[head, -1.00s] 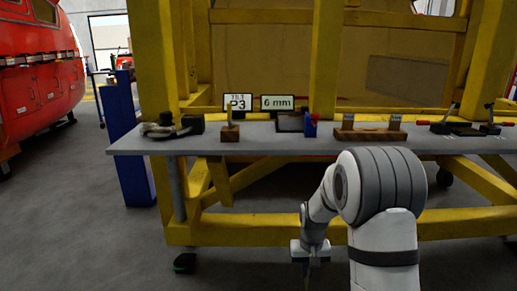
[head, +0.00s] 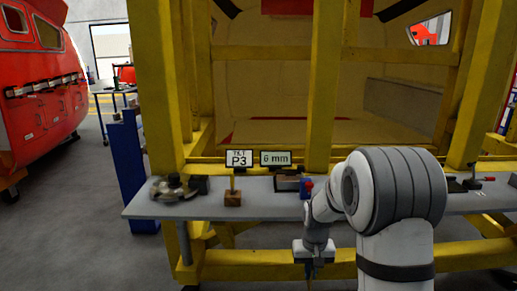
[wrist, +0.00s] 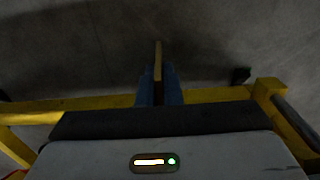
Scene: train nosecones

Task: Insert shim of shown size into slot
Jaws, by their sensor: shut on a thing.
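My gripper (head: 314,264) hangs low in front of the bench, below its top. In the wrist view its blue fingers (wrist: 160,90) are shut on a thin, upright tan shim (wrist: 158,60). The shim's size cannot be read. A sign (head: 276,158) on the bench reads "6 mm". A sign (head: 239,159) beside it reads "TILT P3". A small wooden block (head: 233,199) with an upright piece stands below that sign. I cannot make out the slot.
The grey bench (head: 270,207) runs across the yellow frame (head: 328,80). A dark clamp-like tool (head: 172,188) lies at its left end. A blue and red item (head: 306,189) sits near my arm. My arm hides part of the bench. Open floor lies left.

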